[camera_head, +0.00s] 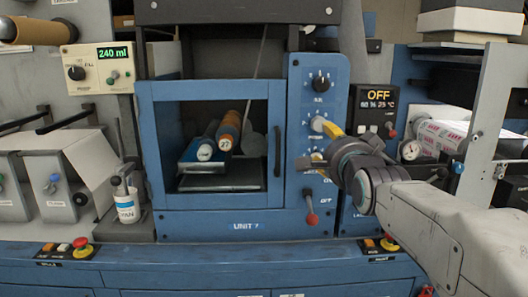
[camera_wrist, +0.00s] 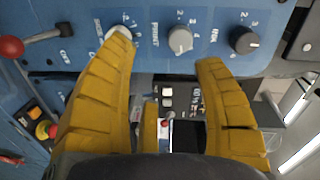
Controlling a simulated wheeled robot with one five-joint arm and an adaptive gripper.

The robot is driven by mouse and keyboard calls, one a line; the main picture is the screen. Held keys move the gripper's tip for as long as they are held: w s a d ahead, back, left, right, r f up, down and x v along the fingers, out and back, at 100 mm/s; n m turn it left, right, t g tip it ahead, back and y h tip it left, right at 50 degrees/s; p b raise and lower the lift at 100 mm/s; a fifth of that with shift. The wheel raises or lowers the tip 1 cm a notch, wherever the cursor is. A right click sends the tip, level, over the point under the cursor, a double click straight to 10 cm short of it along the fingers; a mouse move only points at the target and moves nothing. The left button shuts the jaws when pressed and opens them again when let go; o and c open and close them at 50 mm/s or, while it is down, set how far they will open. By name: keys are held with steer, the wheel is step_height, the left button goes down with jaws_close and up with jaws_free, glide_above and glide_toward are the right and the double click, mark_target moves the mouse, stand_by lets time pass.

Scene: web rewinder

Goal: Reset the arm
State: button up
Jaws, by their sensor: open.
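My gripper (camera_head: 335,142) is in front of the blue control panel (camera_head: 305,72) at the right of the Unit 7 window. My arm reaches in from the lower right. A row of knobs lies beyond the fingertips: a light knob (camera_wrist: 122,32) by the left fingertip, a grey knob (camera_wrist: 180,40) in the middle and a black knob (camera_wrist: 244,40) on the right. I cannot tell whether the left finger touches the light knob.
A red-balled lever (camera_head: 311,218) hangs below my gripper. A framed window (camera_head: 145,130) with rollers inside is to the left. Red emergency buttons (camera_head: 81,243) sit on the front ledge. A white cup (camera_head: 126,208) stands at the left. A display reading OFF (camera_head: 378,97) is at the right.

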steer(key=s+f+n+g, duration=0.6)
steer(key=s+f+n, duration=0.15)
steer(key=f, duration=0.55)
steer(key=s+f+n+g, duration=0.6)
steer(key=s+f, duration=0.3)
steer(key=f, duration=0.4)
steer(key=s+f+n+g, duration=0.1)
steer(key=s+f+g, duration=0.15)
steer(key=s, duration=0.55)
steer(key=s+f+n+g, duration=0.1)
steer(key=s+f, duration=0.2)
steer(key=s, duration=0.6)
step_height(320, 180, up, 15)
steer(key=t+p, duration=0.2)
steer(key=p, duration=1)
steer(key=shift+r+p, duration=0.15)
steer(key=shift+p, duration=0.25)
steer(key=shift+w, duration=0.1)
steer(key=shift+c, duration=0.3)
